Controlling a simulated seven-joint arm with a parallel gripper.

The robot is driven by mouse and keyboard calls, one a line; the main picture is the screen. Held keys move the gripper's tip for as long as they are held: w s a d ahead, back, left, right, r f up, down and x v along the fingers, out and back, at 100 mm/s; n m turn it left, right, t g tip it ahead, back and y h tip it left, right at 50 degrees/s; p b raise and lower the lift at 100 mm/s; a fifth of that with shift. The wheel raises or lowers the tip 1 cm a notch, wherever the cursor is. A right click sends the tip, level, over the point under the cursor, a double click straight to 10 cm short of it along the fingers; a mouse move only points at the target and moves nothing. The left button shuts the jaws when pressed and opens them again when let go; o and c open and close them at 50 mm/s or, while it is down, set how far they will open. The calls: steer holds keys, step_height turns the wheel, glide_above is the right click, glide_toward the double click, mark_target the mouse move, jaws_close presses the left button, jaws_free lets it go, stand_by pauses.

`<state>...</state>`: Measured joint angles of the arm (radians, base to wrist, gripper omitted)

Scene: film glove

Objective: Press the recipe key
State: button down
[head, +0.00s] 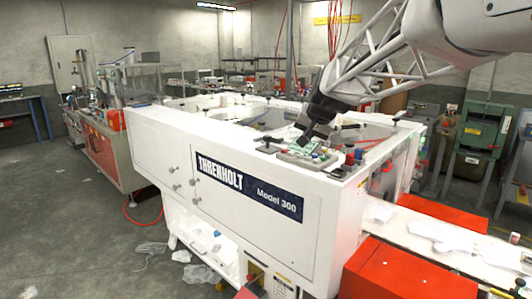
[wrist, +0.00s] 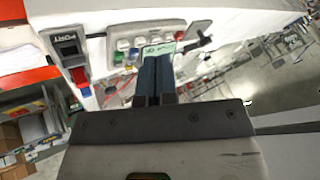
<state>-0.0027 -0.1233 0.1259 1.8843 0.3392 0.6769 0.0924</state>
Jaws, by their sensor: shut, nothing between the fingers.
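The control panel (head: 320,160) is a grey plate on top of the white machine, near its front right corner. It carries several small keys and a pale green display (head: 302,148). In the wrist view the panel (wrist: 118,32) shows white, green, red and blue keys (wrist: 133,52) beside the green display (wrist: 158,49). I cannot read which one is the recipe key. My gripper (head: 302,141) is shut and empty, pointing down at the panel by the display. In the wrist view its dark blue fingers (wrist: 157,60) cover part of the panel. I cannot tell whether they touch it.
The white machine (head: 150,145) is marked Threnholt Model 300. A black lever (head: 270,140) stands left of the panel; red and blue knobs (head: 353,156) stand right of it. A black switch box (wrist: 68,46) also shows in the wrist view. A conveyor (head: 440,232) extends right between red covers.

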step_height(320, 180, up, 2)
steer(key=m+t, duration=0.1)
steer(key=t, duration=0.1)
glide_above(292, 154)
steer(key=w, duration=0.1)
steer(key=shift+w+d+y, duration=0.15)
steer(key=shift+d+y, duration=0.15)
steer(key=shift+f, duration=0.1)
steer(key=shift+f, duration=4.25)
steer(key=shift+f, duration=0.9)
steer(key=shift+r, duration=0.8)
steer(key=shift+r, duration=0.1)
